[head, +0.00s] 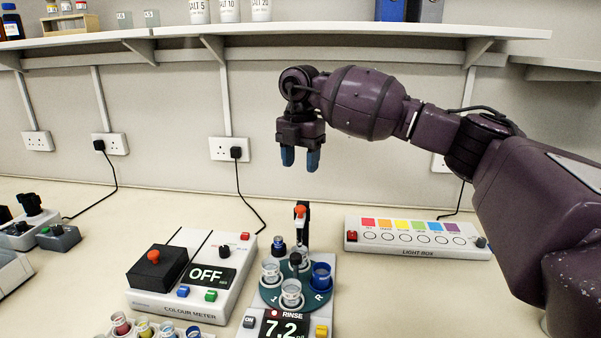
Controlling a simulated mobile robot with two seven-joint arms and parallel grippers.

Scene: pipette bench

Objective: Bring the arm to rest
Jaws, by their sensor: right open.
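My right arm comes in from the right, and its gripper (300,157) points down with two blue fingertips apart. It is open and empty, in the air above and behind the pH meter (325,268). Its fingertips touch nothing that I can see. My left gripper does not show.
The colour meter (188,300) reads OFF, left of the pH meter, which reads 7.2. Its round green holder (271,296) carries several small cups. A light box (418,237) lies at the right under my arm. A shelf (330,30) runs along the wall. Sample vials (144,328) stand in front.

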